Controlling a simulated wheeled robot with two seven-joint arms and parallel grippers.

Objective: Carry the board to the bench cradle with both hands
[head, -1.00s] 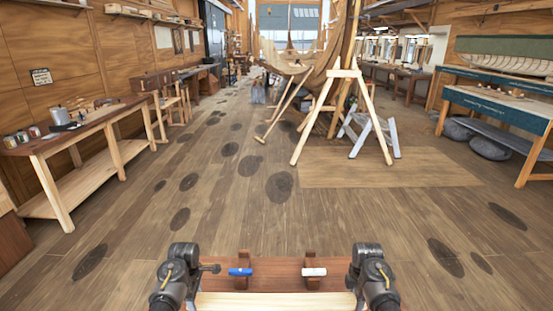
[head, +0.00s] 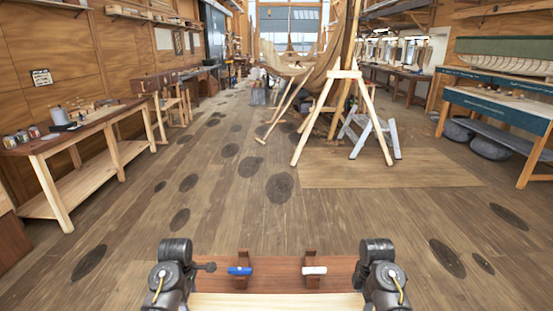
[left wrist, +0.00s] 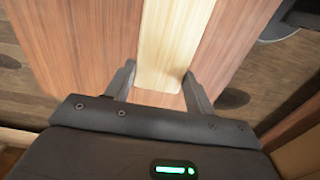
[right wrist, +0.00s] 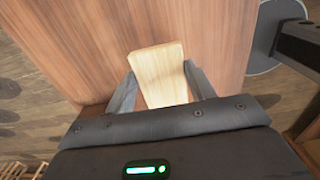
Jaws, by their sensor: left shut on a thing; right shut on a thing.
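The pale wooden board (head: 276,303) spans the bottom of the head view, with a gripper at each end. My left gripper (left wrist: 160,72) is shut on the board, which shows between its fingers in the left wrist view (left wrist: 172,40). My right gripper (right wrist: 159,70) is shut on the board's other end, seen in the right wrist view (right wrist: 161,78). The board looks roughly level, above a reddish-brown wooden bench top (head: 277,270). Two dark wooden uprights, left (head: 242,256) and right (head: 311,257), stand on that bench top beyond the board. The gap beneath the board is hard to judge.
A blue-handled piece (head: 240,271) and a white one (head: 314,270) are at the uprights. A workbench (head: 85,133) stands along the left wall. A trestle (head: 343,100) and the boat hull stand ahead. The plank floor between is clear.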

